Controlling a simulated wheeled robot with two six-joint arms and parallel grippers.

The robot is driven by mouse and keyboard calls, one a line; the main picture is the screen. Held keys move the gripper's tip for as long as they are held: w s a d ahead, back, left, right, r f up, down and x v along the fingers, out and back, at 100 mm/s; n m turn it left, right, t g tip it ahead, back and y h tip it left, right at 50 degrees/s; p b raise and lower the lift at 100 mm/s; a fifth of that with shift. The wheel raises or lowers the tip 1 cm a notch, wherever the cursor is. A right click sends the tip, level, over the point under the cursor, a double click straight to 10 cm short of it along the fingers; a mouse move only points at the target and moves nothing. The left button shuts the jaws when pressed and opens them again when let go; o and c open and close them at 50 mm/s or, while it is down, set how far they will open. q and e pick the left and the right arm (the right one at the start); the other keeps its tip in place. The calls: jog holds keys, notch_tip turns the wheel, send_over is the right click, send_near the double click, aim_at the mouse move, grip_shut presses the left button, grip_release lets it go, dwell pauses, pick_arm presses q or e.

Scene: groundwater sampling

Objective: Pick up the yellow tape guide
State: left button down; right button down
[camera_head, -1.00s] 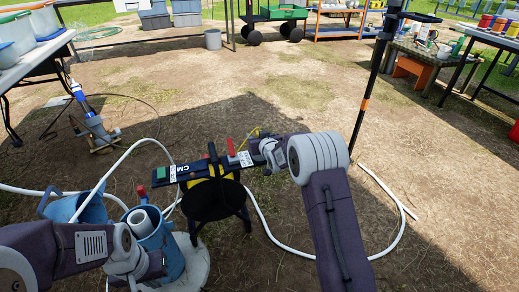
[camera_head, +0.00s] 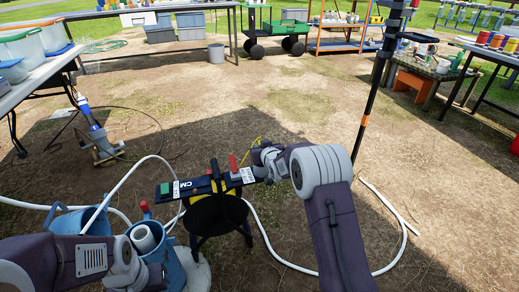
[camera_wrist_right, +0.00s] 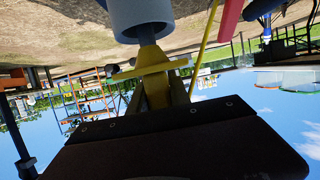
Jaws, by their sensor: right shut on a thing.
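The yellow tape guide (camera_wrist_right: 150,68) is a yellow crossbar piece between the fingers of my right gripper (camera_wrist_right: 165,90) in the right wrist view. The gripper is shut on it. A grey cylinder (camera_wrist_right: 141,16) on a thin rod sits just beyond it. In the head view my right gripper (camera_head: 258,172) is at the right end of a dark bar (camera_head: 193,187) marked CM, and the guide is too small to make out. My left arm (camera_head: 95,258) reaches in at lower left, beside a blue bucket (camera_head: 172,265); its fingers are hidden.
The bar rests over a black stool (camera_head: 215,215). A red upright piece (camera_wrist_right: 228,22) and a thin yellow line are close to the right gripper. A white hose (camera_head: 270,245) curves over the ground. A black pole (camera_head: 371,100) stands at right. Open ground lies beyond.

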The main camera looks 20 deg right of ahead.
jog(key=s+d+r+p, duration=0.5)
jog(key=s+d+r, duration=0.2)
jog(key=s, duration=0.2)
jog(key=shift+s+r, duration=0.2)
jog(key=shift+r, duration=0.1)
jog(key=shift+a, duration=0.1)
